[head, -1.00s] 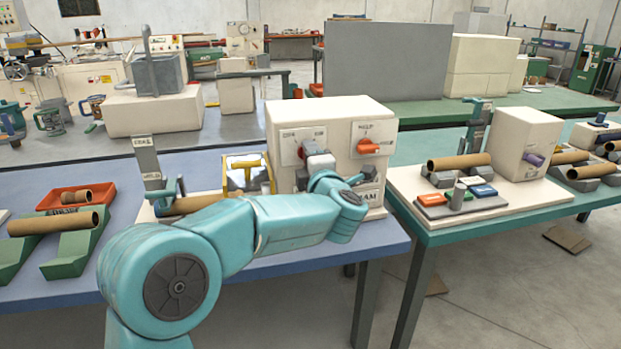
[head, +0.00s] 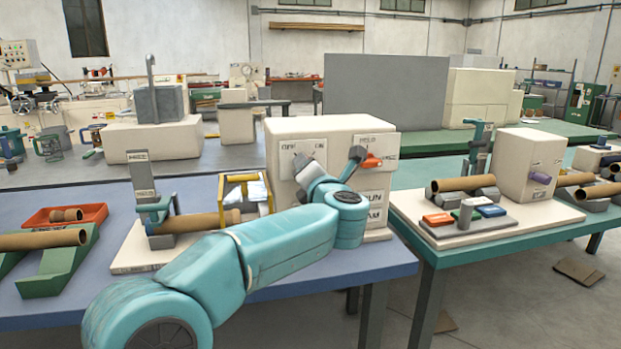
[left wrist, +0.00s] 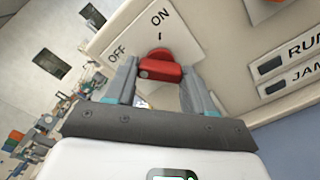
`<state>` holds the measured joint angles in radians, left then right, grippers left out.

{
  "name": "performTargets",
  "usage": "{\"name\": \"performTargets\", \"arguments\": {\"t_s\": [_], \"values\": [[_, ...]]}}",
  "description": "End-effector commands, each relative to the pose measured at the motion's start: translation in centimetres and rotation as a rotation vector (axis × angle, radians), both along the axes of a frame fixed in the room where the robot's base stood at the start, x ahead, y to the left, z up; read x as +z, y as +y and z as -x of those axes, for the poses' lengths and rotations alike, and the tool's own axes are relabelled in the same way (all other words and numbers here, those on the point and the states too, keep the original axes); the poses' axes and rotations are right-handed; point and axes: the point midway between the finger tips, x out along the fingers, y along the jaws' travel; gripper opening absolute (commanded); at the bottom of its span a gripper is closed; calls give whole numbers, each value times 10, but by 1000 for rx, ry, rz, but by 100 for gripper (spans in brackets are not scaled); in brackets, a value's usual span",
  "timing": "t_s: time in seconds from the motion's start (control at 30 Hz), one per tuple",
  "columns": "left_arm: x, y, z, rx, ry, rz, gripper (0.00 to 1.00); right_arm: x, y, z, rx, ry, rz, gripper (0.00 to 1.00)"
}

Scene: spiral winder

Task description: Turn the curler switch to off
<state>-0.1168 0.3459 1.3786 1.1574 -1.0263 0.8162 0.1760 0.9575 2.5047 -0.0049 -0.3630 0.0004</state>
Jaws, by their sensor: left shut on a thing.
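The curler switch is a red knob (left wrist: 160,66) on a white plate marked OFF at left and ON at upper right in the left wrist view. A small dark mark sits above the knob near ON. Its exact pointing is hard to tell. My left gripper (left wrist: 158,72) has a finger on each side of the knob and is shut on it. In the head view my left gripper (head: 304,166) is at the front of the cream machine box (head: 345,126), and the wrist hides the red knob. My right gripper is in neither view.
An orange knob (head: 372,161) sits on the same box, close right of my wrist. RUN and JAM labels are below it. A green table is at right.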

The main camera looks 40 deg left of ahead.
Motion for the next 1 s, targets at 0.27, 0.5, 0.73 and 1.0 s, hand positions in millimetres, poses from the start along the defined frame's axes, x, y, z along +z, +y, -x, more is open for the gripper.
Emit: {"name": "performTargets", "arguments": {"t_s": [0.27, 0.5, 0.73, 1.0], "values": [[-1, -1, 0, 0, -14, 17, 23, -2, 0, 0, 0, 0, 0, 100], [-1, -1, 0, 0, -14, 17, 23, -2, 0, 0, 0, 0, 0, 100], [-1, 0, 0, -1, -15, 15, 79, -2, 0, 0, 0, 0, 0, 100], [0, -7, 5, -1, -16, 14, 79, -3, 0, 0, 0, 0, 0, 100]]}}
